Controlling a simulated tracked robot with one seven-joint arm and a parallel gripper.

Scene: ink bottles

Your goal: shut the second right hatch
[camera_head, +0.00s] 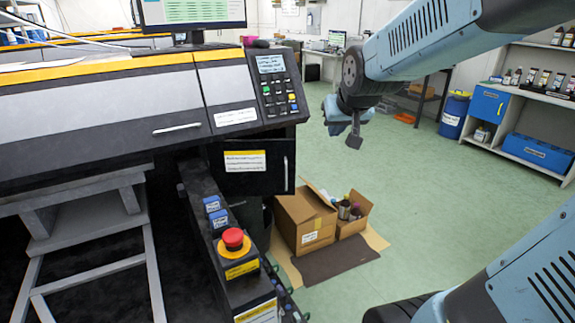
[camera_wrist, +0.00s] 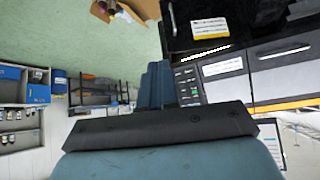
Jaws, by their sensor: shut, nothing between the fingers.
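A black hatch (camera_head: 250,172) with a yellow-and-white label and an upright silver handle at its right edge is below the printer's control panel. I cannot tell from this angle how far it is from shut. It also shows upside down at the top of the wrist view (camera_wrist: 236,18), its handle at the left edge. My gripper (camera_head: 354,138) is shut and empty. It hangs in the air right of the control panel, pointing down, apart from the hatch in the picture. In the wrist view my shut fingers (camera_wrist: 153,85) cover part of the scene beyond.
The control panel (camera_head: 275,80) juts out above the hatch. A red emergency button (camera_head: 233,238) is on a black rail in front. A shelf (camera_head: 535,95) is far right. Green floor between is clear.

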